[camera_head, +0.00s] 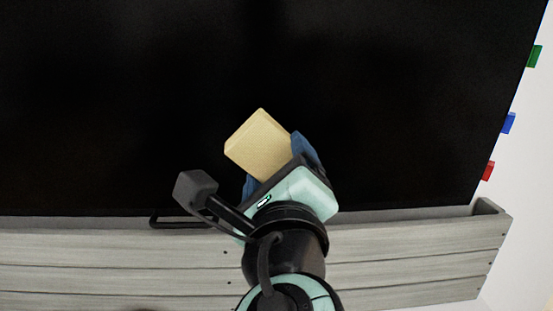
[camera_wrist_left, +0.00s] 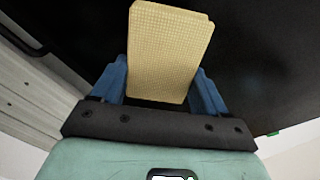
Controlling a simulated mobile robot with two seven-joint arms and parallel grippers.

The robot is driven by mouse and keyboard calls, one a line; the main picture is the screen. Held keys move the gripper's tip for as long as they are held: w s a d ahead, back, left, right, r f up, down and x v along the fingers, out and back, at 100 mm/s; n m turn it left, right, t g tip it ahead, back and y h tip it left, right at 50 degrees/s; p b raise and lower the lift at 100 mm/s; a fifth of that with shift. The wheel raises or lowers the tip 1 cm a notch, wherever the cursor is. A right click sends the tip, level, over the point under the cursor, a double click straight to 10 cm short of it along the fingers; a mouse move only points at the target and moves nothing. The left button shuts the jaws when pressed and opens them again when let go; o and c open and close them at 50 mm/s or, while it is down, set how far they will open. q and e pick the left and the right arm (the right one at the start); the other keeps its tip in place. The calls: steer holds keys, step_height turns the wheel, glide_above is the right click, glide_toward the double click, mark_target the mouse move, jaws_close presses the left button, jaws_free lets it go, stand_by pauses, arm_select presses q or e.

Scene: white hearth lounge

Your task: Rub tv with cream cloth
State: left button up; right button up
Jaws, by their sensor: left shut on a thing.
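The cream cloth (camera_head: 260,143) looks like a thick pale-yellow block and sits in front of the black TV screen (camera_head: 120,110). My left gripper (camera_head: 275,165) is shut on it, one blue finger on each side. In the left wrist view the cloth (camera_wrist_left: 168,52) shows a woven grid surface between the blue fingers of the gripper (camera_wrist_left: 165,88). The TV (camera_wrist_left: 265,60) fills the dark background there. I cannot tell whether the cloth touches the screen. My right gripper is in neither view.
A grey wooden plank ledge (camera_head: 400,258) runs below the TV, with a dark handle-like bar (camera_head: 178,223) at its top edge. Green (camera_head: 534,56), blue (camera_head: 508,123) and red (camera_head: 488,171) tabs stick out at the TV's right edge, before a white wall (camera_head: 535,190).

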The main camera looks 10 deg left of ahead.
arm_select(q)
steer(key=shift+s, duration=0.35)
steer(key=shift+d, duration=0.1)
steer(key=shift+v, duration=1.5)
